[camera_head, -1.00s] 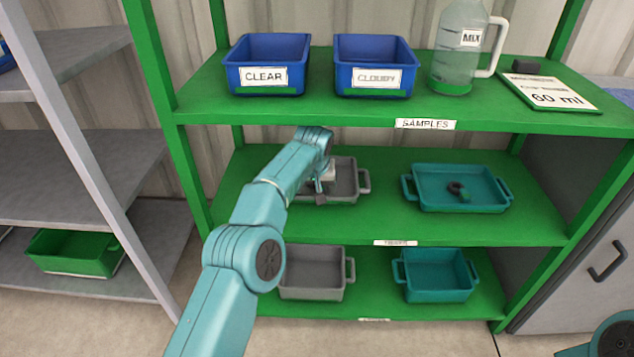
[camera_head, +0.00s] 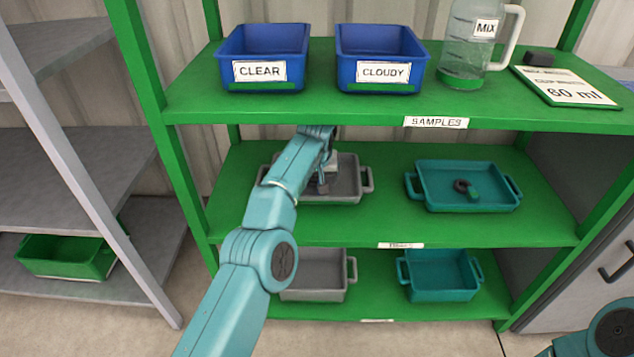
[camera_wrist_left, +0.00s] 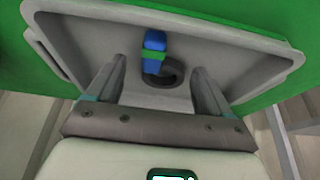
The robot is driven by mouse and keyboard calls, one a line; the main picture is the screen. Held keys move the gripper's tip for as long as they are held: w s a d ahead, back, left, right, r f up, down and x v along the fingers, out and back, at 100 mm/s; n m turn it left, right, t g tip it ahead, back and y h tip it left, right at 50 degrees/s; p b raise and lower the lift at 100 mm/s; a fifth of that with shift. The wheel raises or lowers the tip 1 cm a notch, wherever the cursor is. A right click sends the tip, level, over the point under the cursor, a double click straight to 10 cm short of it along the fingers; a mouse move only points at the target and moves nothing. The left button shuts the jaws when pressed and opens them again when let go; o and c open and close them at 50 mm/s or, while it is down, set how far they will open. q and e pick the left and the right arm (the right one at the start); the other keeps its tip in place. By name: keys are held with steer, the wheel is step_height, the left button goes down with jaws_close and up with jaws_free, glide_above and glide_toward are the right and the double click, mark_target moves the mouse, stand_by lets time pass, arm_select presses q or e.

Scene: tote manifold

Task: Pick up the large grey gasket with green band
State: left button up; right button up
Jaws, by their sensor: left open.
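In the left wrist view a dark grey ring gasket (camera_wrist_left: 173,73) lies in the grey tray (camera_wrist_left: 95,25). A blue piece with a green band (camera_wrist_left: 154,55) stands against its left side; I cannot tell whether the two are joined. My left gripper (camera_wrist_left: 158,68) is open, its fingers on either side of the gasket and short of it, with nothing between them. In the head view my left gripper (camera_head: 325,180) is over the grey tray (camera_head: 350,192) on the middle shelf, and the arm hides the gasket. My right gripper is out of view.
A teal tray (camera_head: 430,200) at the right of the middle shelf holds another dark ring with a green part (camera_head: 466,188). The upper shelf (camera_head: 300,112) with blue bins is above my gripper. Grey (camera_head: 312,292) and teal (camera_head: 440,292) bins stand below.

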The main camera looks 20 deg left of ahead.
arm_select(q)
steer(key=shift+x, duration=0.9)
steer(key=shift+a+r, duration=0.15)
steer(key=shift+r, duration=0.25)
steer(key=shift+f, duration=0.1)
steer(key=shift+s, duration=0.1)
steer(key=c, duration=1.1)
steer(key=shift+o, duration=0.2)
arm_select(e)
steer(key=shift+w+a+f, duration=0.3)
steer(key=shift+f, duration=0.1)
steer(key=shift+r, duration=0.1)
arm_select(q)
steer(key=shift+r+p, duration=0.5)
steer(key=shift+r, duration=0.25)
steer(key=shift+r+p, duration=0.7)
steer(key=shift+r, duration=0.3)
steer(key=shift+f, duration=0.1)
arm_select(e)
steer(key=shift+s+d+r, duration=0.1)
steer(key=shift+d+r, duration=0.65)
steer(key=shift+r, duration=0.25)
